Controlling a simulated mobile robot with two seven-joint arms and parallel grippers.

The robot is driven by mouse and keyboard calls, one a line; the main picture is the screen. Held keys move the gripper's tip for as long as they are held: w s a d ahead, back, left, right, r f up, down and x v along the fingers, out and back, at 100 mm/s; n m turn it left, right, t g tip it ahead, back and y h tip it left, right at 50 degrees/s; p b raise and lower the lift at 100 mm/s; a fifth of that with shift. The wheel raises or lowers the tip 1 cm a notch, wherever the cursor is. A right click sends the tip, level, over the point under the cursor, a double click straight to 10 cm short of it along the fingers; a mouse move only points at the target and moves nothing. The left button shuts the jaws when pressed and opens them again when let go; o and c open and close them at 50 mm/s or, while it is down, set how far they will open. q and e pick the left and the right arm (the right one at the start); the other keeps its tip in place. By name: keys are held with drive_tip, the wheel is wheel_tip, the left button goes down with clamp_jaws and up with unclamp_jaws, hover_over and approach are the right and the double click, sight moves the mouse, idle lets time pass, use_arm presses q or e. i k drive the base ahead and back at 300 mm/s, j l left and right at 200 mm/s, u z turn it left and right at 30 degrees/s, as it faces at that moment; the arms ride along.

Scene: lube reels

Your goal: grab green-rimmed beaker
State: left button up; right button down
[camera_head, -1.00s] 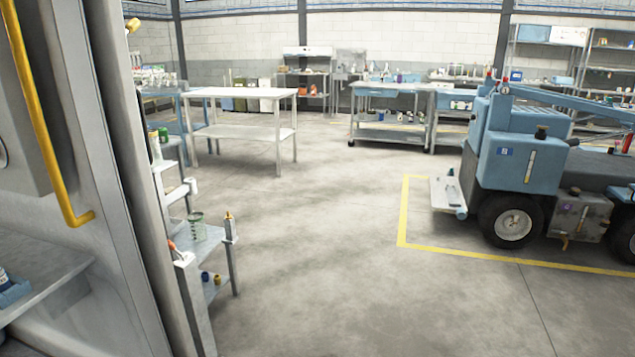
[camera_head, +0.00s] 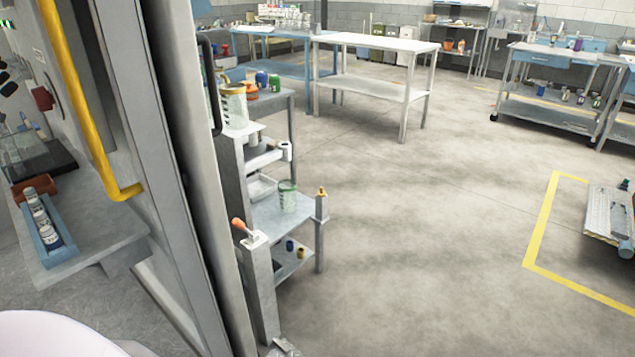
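A clear beaker with a green rim (camera_head: 288,197) stands upright on a grey shelf of a small stand, right of the tall column. A second clear vessel with green markings (camera_head: 234,106) stands higher up, close to the column's right edge; I cannot tell whether its rim is green too. Neither of my grippers is in view, and nothing of mine is seen touching either vessel.
A tall grey column (camera_head: 150,150) with a yellow handle (camera_head: 84,105) fills the left. A blue tray of bottles (camera_head: 43,226) sits on a shelf at left. A white-topped table (camera_head: 375,43) stands at the back. The floor (camera_head: 430,230) at centre right is clear.

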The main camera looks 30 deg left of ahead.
sight(287, 196)
drive_tip(key=i+l+u, duration=0.15)
drive_tip(key=i, duration=1)
drive_tip(key=i+l+u, duration=0.1)
drive_tip(key=i+u, duration=0.35)
drive_tip(key=i+l+u, duration=1.05)
drive_tip(key=i, duration=0.5)
